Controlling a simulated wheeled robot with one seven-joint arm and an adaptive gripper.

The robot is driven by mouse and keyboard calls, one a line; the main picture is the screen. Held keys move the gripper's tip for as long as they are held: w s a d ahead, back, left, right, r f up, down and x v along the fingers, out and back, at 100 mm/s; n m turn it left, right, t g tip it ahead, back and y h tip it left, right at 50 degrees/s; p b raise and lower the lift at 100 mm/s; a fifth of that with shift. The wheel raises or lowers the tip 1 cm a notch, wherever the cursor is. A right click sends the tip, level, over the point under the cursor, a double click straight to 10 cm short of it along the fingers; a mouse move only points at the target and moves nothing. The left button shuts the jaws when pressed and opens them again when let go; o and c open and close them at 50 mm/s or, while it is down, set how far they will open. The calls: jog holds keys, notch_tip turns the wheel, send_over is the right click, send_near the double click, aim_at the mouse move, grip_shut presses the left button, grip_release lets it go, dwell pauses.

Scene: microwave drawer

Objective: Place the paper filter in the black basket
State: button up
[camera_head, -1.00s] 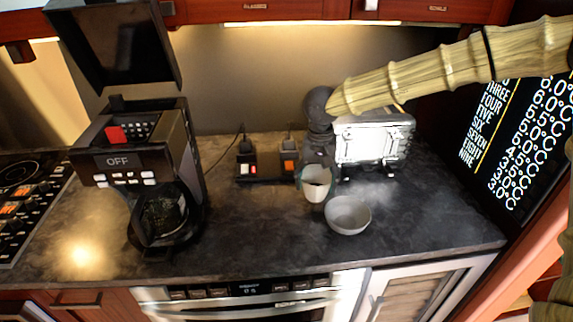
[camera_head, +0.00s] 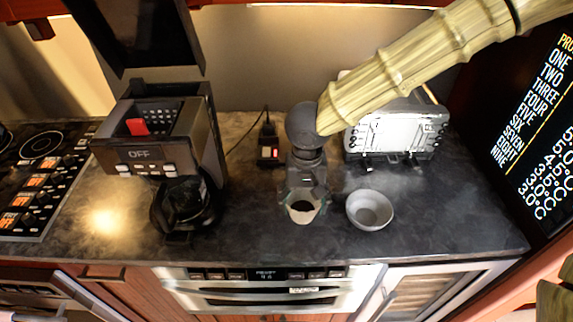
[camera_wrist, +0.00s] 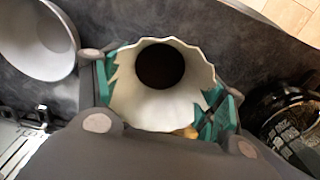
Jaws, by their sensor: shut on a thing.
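The paper filter (camera_head: 301,218) is a white cup with a wavy rim. My gripper (camera_head: 303,196) is shut on it and holds it at the front middle of the counter, left of the grey bowl. In the wrist view the filter (camera_wrist: 145,108) sits between the green finger pads, with a dark round patch inside it. The black coffee machine (camera_head: 160,150) stands at the left with its lid raised. Its open top shows a dark cavity with a red part (camera_head: 137,126); I cannot clearly make out a separate black basket there.
A grey bowl (camera_head: 370,210) stands on the counter (camera_head: 440,225), right of my gripper. A silver toaster (camera_head: 395,135) is behind it. A glass carafe (camera_head: 187,203) sits under the coffee machine. Power sockets (camera_head: 269,150) are at the back. Counter between machine and gripper is clear.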

jog(key=w+p, duration=0.1)
jog(key=w, duration=0.4)
jog(key=w+f+p, duration=0.1)
jog(key=w+p, duration=0.1)
jog(key=w, duration=0.3)
jog(key=w+d+p, duration=0.1)
jog(key=w+p, duration=0.1)
jog(key=w, duration=0.3)
jog(key=shift+w+f, duration=0.2)
jog(key=shift+f+p, duration=0.85)
jog(key=shift+f, duration=0.95)
jog(key=shift+f, duration=0.1)
jog(key=o, duration=0.8)
